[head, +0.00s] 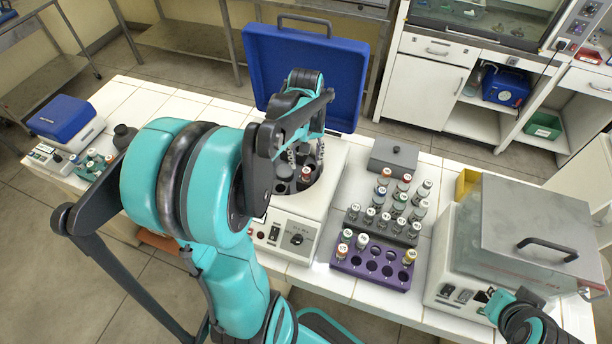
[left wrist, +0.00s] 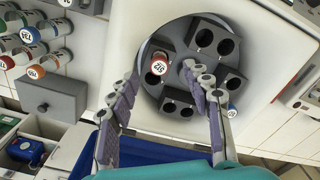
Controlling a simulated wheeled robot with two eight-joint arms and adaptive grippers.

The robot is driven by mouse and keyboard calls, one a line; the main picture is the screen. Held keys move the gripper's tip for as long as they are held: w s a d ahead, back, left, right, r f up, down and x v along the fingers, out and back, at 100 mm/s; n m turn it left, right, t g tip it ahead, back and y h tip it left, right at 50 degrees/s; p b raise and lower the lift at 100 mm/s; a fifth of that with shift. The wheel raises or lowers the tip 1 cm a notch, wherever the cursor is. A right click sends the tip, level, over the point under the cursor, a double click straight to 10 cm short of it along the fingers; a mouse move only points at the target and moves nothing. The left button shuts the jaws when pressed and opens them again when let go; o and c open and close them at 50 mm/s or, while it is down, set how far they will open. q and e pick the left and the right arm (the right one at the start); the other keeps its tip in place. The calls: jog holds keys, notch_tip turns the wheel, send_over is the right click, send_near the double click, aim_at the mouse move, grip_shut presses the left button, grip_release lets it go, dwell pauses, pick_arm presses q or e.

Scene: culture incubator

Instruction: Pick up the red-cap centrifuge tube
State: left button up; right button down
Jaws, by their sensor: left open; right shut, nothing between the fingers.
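The red-cap centrifuge tube (head: 306,173) sits in the rotor of the open centrifuge (head: 327,205). In the left wrist view its red-rimmed cap (left wrist: 159,66) with a white numbered top faces the camera. My left gripper (head: 306,155) is above the rotor, fingers pointing down. I see no finger contact with the cap. The tube's body is mostly hidden.
The centrifuge's blue lid (head: 347,78) stands open behind. Right of the centrifuge are a purple rack (head: 343,266) and a grey rack with several tubes. A lidded bath (head: 462,290) stands further right.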

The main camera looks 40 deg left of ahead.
aim_at(306, 171)
pick_arm(q)
jog(key=shift+w+a+f, duration=0.2)
jog(key=shift+a+f, duration=0.05)
jog(key=shift+f, duration=0.25)
jog(key=shift+w+a+f, duration=0.15)
jog(key=shift+a+f, duration=0.05)
jog(key=shift+f, duration=0.25)
jog(key=f+b, duration=0.1)
jog(key=f, duration=0.3)
jog(key=f+b, duration=0.1)
jog(key=f, duration=0.1)
jog(key=shift+w+d+b, duration=0.15)
jog(key=shift+w+b, duration=0.1)
jog(key=shift+b, duration=0.05)
jog(key=shift+s, duration=0.1)
pick_arm(e)
jog(key=shift+w+a+f, duration=0.1)
jog(key=shift+w+f, duration=0.1)
jog(key=shift+f, duration=0.4)
jog(key=shift+w+a+f, duration=0.1)
jog(key=shift+w+f, duration=0.05)
jog(key=shift+f, duration=0.4)
pick_arm(q)
grip_shut()
